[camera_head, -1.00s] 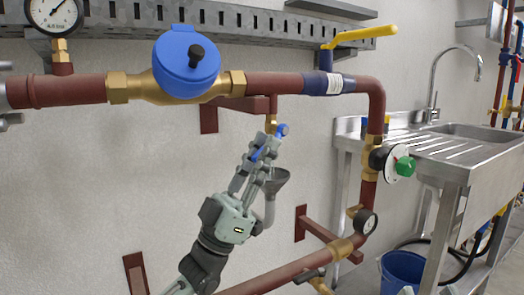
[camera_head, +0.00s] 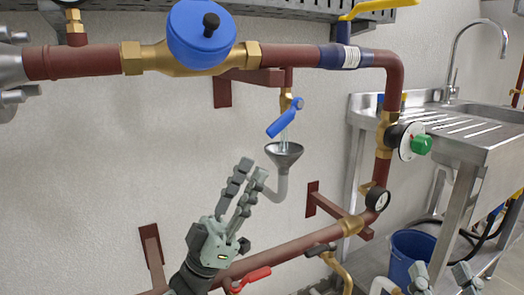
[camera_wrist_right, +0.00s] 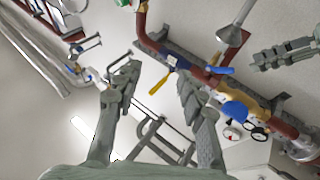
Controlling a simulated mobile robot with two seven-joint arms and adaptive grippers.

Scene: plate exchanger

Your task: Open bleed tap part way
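The bleed tap (camera_head: 290,103) is a small brass tap with a blue lever, hanging below the red-brown pipe. Its blue lever (camera_head: 281,124) slants down to the left. A thin pale stream (camera_head: 284,137) shows between the tap and the grey funnel (camera_head: 284,154) beneath it. My left gripper (camera_head: 253,167) is below and left of the lever, apart from it, its fingers parted and empty. It also shows in the right wrist view (camera_wrist_right: 283,52). My right gripper (camera_wrist_right: 153,77) is open and empty; its fingertips show low at the right in the head view (camera_head: 440,272).
A large blue-capped brass valve (camera_head: 200,35) sits on the upper pipe. A green-knobbed valve (camera_head: 421,145) and small gauge (camera_head: 378,198) are on the right pipe. A red-handled valve (camera_head: 250,279) lies below my left gripper. A steel sink (camera_head: 440,125) stands right, with a blue bucket (camera_head: 409,255) below.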

